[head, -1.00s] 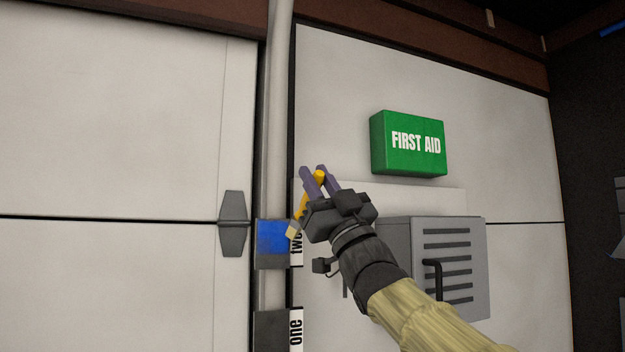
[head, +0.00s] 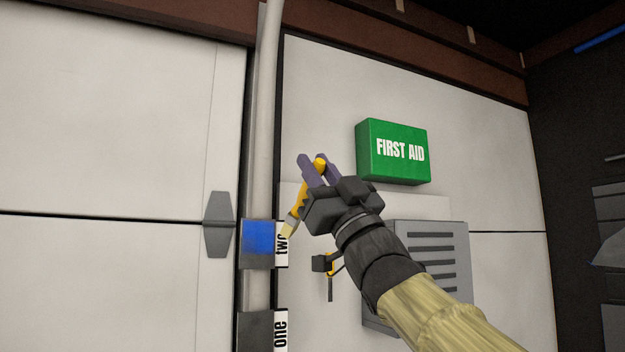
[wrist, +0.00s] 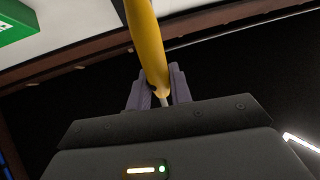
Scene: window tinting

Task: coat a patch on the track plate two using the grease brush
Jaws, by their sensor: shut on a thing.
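Track plate two (head: 258,244) is a dark plate on the pale vertical pole, with a blue patch across its face and a white label reading "two" on its right side. My gripper (head: 318,170) is shut on the yellow handle of the grease brush (head: 300,203). The brush slants down and left, and its pale bristle tip is by the label, to the right of the blue patch. I cannot tell whether the tip touches the label. In the wrist view the yellow handle (wrist: 148,45) stands between my purple fingers.
Track plate one (head: 256,332) is lower on the same pole. A green first aid box (head: 393,152) and a grey louvred box (head: 432,255) are on the wall right of my gripper. A dark hinge (head: 219,224) is left of the pole.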

